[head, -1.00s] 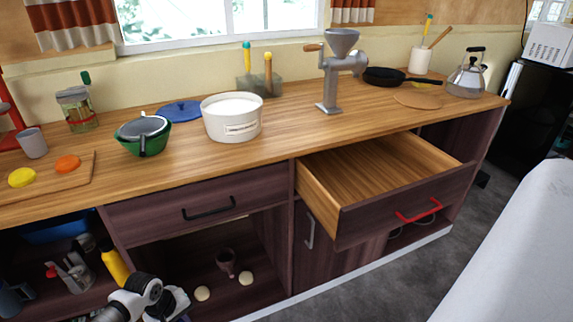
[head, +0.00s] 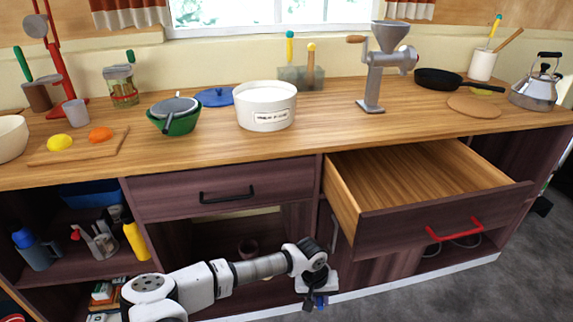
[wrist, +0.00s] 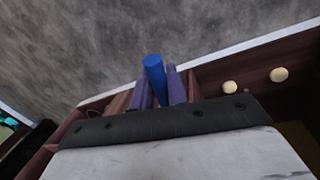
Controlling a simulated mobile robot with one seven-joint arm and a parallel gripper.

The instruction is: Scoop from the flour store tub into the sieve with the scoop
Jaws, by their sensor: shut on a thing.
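The flour store tub (head: 266,118) is a white round tub with a label, standing open on the counter with pale contents at the top. The grey sieve (head: 174,107) rests on a green bowl (head: 183,125) to its left. My gripper (head: 318,298) is low in front of the cabinets, well below the counter. In the wrist view its fingers (wrist: 157,92) are shut on a blue handle (wrist: 154,68). The rest of the held thing is hidden, so I cannot see a scoop head.
An open drawer (head: 430,212) juts out at right, above and beside my gripper. A blue lid (head: 214,97) lies behind the tub. A grain mill (head: 372,75) stands right of the tub. The counter front before the tub is clear. Open shelves are at lower left.

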